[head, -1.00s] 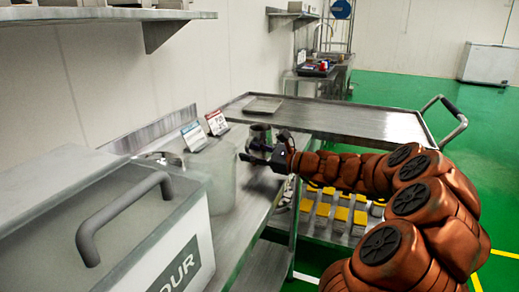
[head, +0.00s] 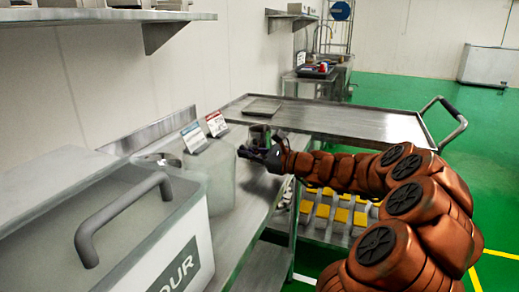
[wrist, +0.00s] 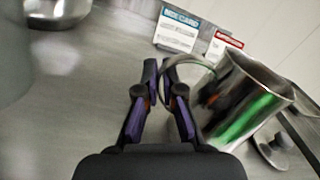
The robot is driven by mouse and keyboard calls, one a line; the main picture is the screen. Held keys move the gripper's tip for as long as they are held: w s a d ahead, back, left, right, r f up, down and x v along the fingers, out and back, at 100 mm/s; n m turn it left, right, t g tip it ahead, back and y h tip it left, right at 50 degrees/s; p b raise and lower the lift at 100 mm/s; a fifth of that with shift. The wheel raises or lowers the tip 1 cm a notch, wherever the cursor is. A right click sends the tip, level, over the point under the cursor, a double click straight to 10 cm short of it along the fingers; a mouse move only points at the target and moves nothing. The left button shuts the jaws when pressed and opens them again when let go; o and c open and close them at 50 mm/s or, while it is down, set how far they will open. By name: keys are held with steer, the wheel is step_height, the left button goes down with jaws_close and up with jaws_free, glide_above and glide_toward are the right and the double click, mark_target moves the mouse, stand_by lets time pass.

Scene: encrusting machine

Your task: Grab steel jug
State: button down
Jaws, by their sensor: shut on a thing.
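The steel jug (wrist: 243,105) is a shiny metal cup with a loop handle, on the right of the wrist view. It appears tilted there because of the camera angle. In the head view the jug (head: 259,133) stands on the steel counter behind my gripper, partly hidden by it. My gripper (wrist: 158,78) is shut on the jug's handle (wrist: 190,62), with the fingertips at the handle's left side. In the head view my gripper (head: 258,152) reaches in from the right over the counter edge.
A clear container (head: 221,180) and a large flour bin (head: 150,225) stand left of my gripper on the counter (head: 230,222). Two small cards (head: 195,138) stand by the wall. A steel cart (head: 350,122) lies beyond my arm.

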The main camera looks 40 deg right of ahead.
mark_target(247, 144)
steer(key=shift+r, duration=0.2)
stand_by(0.6)
steer(key=shift+r+p, duration=0.45)
steer(key=shift+r, duration=0.95)
steer(key=shift+s+d+r, duration=0.1)
steer(key=shift+r, duration=0.25)
steer(key=s+d+r+p, duration=0.1)
steer(key=s+d, duration=0.1)
steer(key=s, duration=1.3)
steer(key=shift+s+d, duration=0.15)
steer(key=shift+s, duration=0.05)
steer(key=shift+s, duration=0.15)
